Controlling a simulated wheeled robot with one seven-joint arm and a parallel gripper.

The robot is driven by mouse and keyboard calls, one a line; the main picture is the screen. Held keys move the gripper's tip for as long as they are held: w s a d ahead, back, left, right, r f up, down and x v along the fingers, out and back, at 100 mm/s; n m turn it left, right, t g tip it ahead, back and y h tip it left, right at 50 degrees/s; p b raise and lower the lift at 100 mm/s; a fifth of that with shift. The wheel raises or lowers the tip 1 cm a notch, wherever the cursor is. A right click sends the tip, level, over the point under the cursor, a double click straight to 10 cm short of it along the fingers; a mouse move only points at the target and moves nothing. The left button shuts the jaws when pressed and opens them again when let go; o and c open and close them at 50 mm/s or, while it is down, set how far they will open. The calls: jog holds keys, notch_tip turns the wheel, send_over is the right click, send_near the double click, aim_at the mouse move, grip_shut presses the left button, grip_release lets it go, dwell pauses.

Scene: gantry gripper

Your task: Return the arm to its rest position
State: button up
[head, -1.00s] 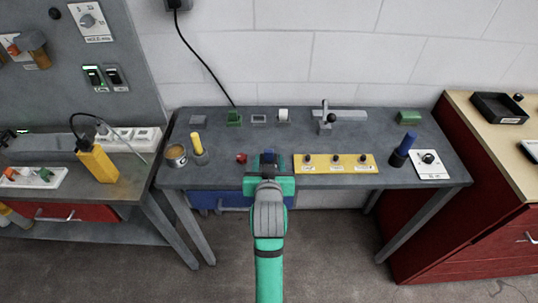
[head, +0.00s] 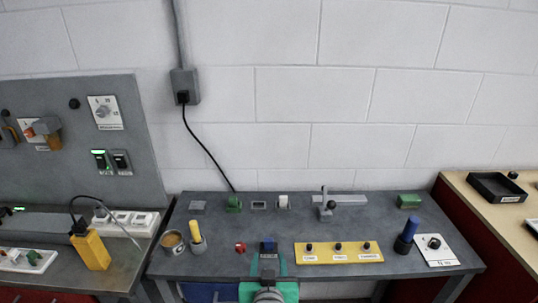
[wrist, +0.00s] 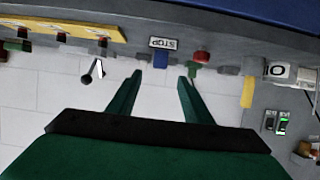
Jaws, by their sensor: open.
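My gripper (head: 268,262) is at the bottom of the head view, over the front edge of the grey bench (head: 220,262). Its two green fingers stand apart and empty in the wrist view (wrist: 160,77). A small blue block (head: 268,246) is just ahead of the gripper in the head view. In the wrist view the blue block (wrist: 168,60) lies beyond the fingertips, beside an upside-down STOP label (wrist: 170,43). No contact with it shows. Most of my arm is below the head view.
A red knob (head: 240,248) stands left of the gripper and a yellow button panel (head: 339,253) to its right. A blue-handled post (head: 405,237) and a yellow-handled post (head: 197,238) stand on the bench. A wooden-topped red cabinet (head: 470,195) is at right.

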jog(key=s+f, duration=1.4)
jog(key=s, duration=0.2)
jog(key=s+r+t, duration=0.1)
jog(key=s, duration=2)
jog(key=shift+s+r+t, duration=0.15)
jog(key=shift+s+t, duration=0.2)
jog(key=shift+t, duration=0.05)
